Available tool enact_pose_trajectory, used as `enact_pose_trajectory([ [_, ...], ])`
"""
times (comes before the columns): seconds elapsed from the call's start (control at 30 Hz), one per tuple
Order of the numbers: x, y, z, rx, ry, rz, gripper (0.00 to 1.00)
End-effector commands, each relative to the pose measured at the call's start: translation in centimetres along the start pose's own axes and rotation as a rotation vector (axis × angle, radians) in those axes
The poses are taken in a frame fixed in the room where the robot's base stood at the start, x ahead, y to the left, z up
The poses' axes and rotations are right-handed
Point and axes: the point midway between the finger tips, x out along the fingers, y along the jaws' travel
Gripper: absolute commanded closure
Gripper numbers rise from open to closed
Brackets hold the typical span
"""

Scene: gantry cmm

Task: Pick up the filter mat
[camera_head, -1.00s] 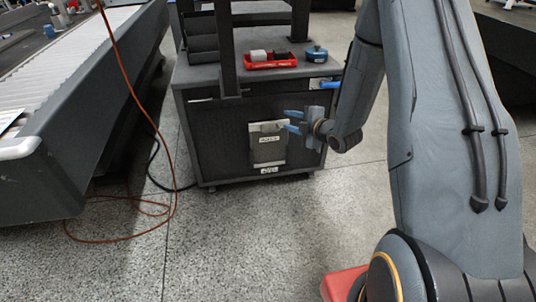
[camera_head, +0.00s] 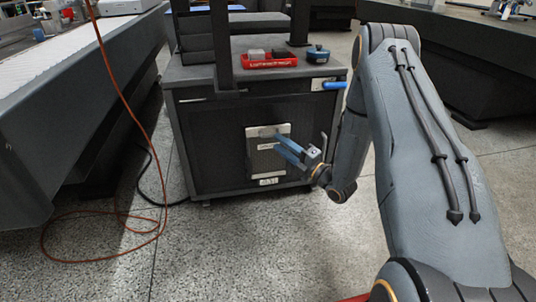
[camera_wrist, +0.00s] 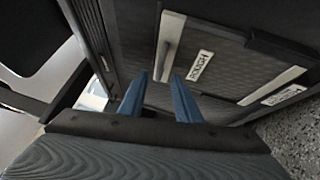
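The filter mat appears to be the upright panel (camera_head: 266,158) set in the front of the dark cart, with a pale bar across its top and a small label. In the wrist view it is a dark textured mat (camera_wrist: 228,75) with a "ROUGH" label and a pale bar handle (camera_wrist: 170,47). My gripper (camera_head: 281,141) is in front of the panel's upper right part in the head view and overlaps it. In the wrist view my gripper (camera_wrist: 160,75) has its two blue fingers apart with nothing held. The fingertips point toward the handle; whether they touch the mat cannot be told.
The cart top (camera_head: 228,77) carries a red tray (camera_head: 270,61) and a blue round object (camera_head: 319,54). A blue handle (camera_head: 332,86) sticks out at the cart's upper right. An orange cable (camera_head: 105,259) lies on the floor at left. Bare floor (camera_head: 250,250) is in front.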

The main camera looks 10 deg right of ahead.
Motion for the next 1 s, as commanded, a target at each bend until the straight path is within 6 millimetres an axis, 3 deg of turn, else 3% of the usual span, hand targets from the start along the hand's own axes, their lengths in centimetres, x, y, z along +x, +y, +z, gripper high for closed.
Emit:
enact_pose_trajectory([
  [0.3,4.2,0.0,-0.1,0.0,0.002,0.001,0.7],
  [0.53,4.4,0.1,0.0,0.001,-0.001,-0.001,0.7],
  [0.57,4.4,0.1,0.0,0.001,-0.001,-0.001,0.72],
  [0.73,4.3,0.1,0.0,0.001,-0.001,-0.001,1.0],
  [1.0,4.3,0.1,0.0,0.001,0.0,-0.001,1.0],
])
